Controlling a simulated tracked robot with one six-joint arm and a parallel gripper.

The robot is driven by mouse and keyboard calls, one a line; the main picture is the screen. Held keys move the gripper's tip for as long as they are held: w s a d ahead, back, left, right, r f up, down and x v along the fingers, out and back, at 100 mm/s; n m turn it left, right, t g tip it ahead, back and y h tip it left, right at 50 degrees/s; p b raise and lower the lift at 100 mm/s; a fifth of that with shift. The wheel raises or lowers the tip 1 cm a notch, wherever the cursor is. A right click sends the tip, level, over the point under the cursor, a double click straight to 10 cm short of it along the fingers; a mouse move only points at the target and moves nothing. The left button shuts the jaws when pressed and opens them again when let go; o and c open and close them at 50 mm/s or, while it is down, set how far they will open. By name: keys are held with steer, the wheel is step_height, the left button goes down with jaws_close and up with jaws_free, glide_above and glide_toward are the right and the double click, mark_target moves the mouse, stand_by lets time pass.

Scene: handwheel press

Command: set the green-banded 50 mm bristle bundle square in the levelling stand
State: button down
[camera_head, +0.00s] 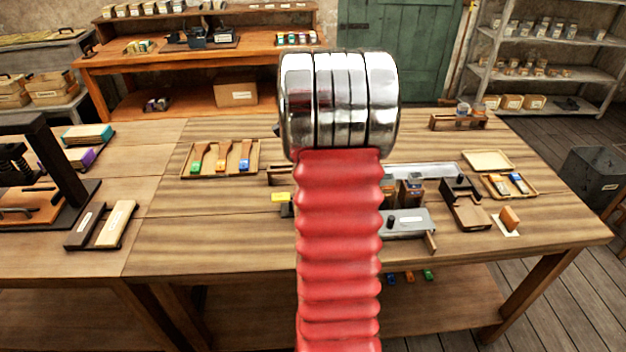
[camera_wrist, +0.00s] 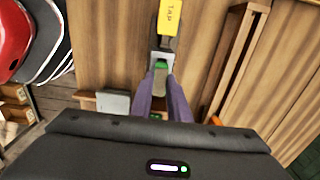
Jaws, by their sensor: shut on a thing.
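My gripper (camera_wrist: 160,82) shows in the wrist view, its two purple fingers closed on a small piece with a green top, which I take for the green-banded bundle (camera_wrist: 160,66). A pale grey part lies around or just beyond the bundle; I cannot tell whether they touch. Beyond it is a yellow plate marked TAP (camera_wrist: 172,17), probably part of the levelling stand. The yellow plate also shows in the head view (camera_head: 281,197), left of my red arm. My arm hides the gripper and bundle in the head view. Whether the bundle is square cannot be told.
At right are a small tray (camera_head: 491,192) with orange and blue pieces, a wooden fixture (camera_head: 470,212) and a grey metal plate (camera_head: 408,225). A dark press (camera_head: 55,165) stands far left.

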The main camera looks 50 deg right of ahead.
stand_by(0.4)
steer(key=c, duration=1.6)
jaws_free()
steer(key=shift+r, duration=0.1)
step_height(320, 180, up, 14)
steer(key=shift+f, duration=0.2)
steer(key=shift+s, duration=0.1)
